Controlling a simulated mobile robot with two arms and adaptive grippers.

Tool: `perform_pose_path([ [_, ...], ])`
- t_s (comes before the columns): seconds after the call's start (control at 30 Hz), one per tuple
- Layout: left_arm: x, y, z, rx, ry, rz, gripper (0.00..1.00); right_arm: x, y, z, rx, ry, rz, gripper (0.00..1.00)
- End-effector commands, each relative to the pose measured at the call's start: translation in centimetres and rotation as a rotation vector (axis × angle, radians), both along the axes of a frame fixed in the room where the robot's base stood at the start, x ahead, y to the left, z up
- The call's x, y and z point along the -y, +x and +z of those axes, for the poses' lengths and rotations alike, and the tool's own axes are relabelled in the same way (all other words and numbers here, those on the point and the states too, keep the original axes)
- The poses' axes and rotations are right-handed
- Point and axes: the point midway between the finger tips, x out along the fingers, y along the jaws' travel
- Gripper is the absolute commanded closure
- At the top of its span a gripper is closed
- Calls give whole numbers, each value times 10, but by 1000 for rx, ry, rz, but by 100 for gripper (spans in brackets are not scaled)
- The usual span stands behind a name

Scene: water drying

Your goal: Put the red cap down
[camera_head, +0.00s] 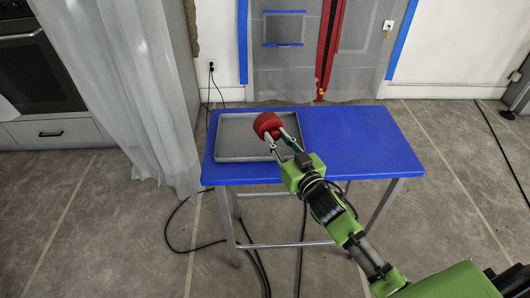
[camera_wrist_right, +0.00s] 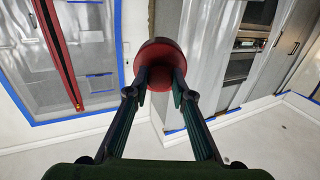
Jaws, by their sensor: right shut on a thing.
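The red cap (camera_head: 267,124) is a round red piece held between the fingertips of my right gripper (camera_head: 283,138). In the head view it appears over the right part of the grey tray (camera_head: 232,156). I cannot tell its exact height above the tray. In the right wrist view the cap (camera_wrist_right: 158,54) sits at the ends of both fingers of my right gripper (camera_wrist_right: 159,82), which are shut on it. The fingers cover part of the cap. My left gripper is not in view.
The grey tray lies on the left half of a blue table (camera_head: 362,142). The right half of the table is clear. A sheer curtain (camera_head: 125,90) hangs at the left, beside an oven (camera_head: 38,62). Black cables (camera_head: 205,245) run on the floor under the table.

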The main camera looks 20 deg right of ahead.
Motion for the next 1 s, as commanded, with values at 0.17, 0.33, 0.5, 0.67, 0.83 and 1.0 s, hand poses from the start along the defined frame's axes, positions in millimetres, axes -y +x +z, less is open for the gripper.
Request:
perform_pose_path([
  [0.17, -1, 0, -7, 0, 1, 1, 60, -15, 21, -36, -4, 4, -2, 95],
  [0.33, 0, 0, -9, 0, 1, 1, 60, -21, 29, -48, -2, 1, -2, 95],
  [0.5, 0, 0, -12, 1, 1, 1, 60, -25, 34, -67, -6, 1, -3, 95],
  [0.67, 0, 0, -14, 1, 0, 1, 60, -25, 34, -84, -4, 1, -2, 95],
  [0.83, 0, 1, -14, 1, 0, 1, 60, -25, 34, -85, -2, -1, -1, 95],
  [1.0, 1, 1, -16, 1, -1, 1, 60, -25, 34, -88, -3, -1, -1, 95],
])
